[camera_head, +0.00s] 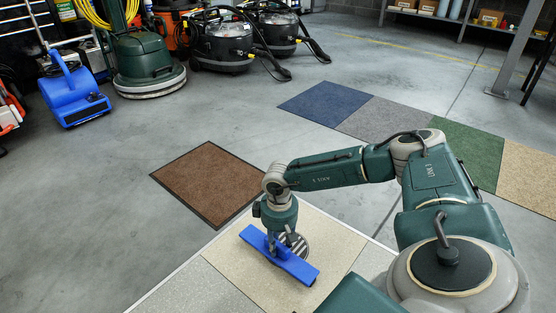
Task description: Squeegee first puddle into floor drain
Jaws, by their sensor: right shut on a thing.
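A blue squeegee (295,266) with a long bar lies at a slant over the beige floor panel (235,262). My right gripper (282,238) reaches down from above and is shut on the middle of the squeegee. I cannot tell whether the bar touches the floor. No puddle can be made out clearly. My left gripper is not in view.
A brown mat (207,183) lies just behind and left. Blue, grey, green and tan carpet squares (325,103) lie behind my right arm. A blue blower (75,92), a green floor machine (147,65) and black vacuums (222,45) stand at the back left. Open concrete lies left.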

